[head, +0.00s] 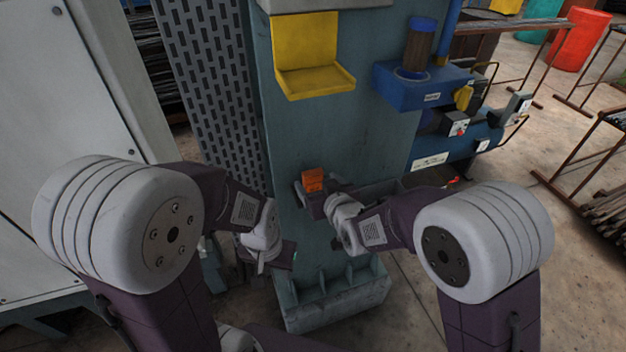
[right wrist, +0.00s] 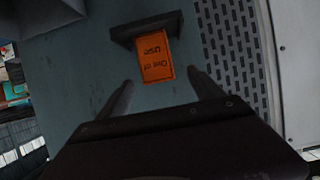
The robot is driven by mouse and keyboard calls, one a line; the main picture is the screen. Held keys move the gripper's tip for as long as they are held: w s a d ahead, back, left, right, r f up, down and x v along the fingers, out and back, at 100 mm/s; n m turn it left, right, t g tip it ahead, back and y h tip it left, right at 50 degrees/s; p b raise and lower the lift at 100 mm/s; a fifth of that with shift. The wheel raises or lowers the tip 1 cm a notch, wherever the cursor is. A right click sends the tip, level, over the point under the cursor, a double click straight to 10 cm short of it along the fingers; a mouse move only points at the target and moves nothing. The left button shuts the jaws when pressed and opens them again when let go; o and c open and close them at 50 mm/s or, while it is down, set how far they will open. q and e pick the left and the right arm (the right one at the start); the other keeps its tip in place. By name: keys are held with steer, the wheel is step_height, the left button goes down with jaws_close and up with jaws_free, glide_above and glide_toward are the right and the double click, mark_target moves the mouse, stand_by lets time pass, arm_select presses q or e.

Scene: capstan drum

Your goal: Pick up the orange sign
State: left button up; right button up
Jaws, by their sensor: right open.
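The orange sign (head: 313,180) is a small plate on the front of the grey-green column. In the right wrist view, the sign (right wrist: 155,57) shows dark upside-down lettering that seems to read "Out of use", and it sits against a dark bracket (right wrist: 147,27). My right gripper (right wrist: 160,80) is open, with one finger on either side just short of the sign and nothing between them. In the head view, my right gripper (head: 316,205) is close to the sign and partly hides what is below it. My left gripper (head: 278,256) is lower, beside the column; its fingers are too unclear to judge.
A yellow holder (head: 306,75) is fixed on the column above the sign. A blue box (head: 425,90) with a cylinder juts out at the upper right. A slotted panel (head: 215,85) stands left of the column, whose base (head: 335,295) spreads at floor level.

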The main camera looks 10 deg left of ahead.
mark_target(315, 179)
steer(key=shift+w+a+f, duration=0.15)
steer(key=shift+w+a, duration=0.1)
steer(key=shift+w, duration=0.05)
steer(key=shift+w+a+f+p, duration=0.15)
steer(key=shift+w+p, duration=0.25)
steer(key=shift+p, duration=0.05)
steer(key=shift+w+a+f+p, duration=0.1)
steer(key=shift+w+f+p, duration=0.05)
steer(key=shift+w+p, duration=0.25)
steer(key=x, duration=0.2)
steer(key=shift+w+a+f+p, duration=0.15)
steer(key=shift+w+f+p, duration=0.05)
steer(key=shift+f+p, duration=0.1)
steer(key=shift+w+a+f, duration=0.2)
steer(key=shift+w, duration=0.1)
steer(key=shift+s+d+r, duration=0.15)
steer(key=shift+s, duration=0.05)
steer(key=c, duration=1.5)
steer(key=shift+w, duration=0.1)
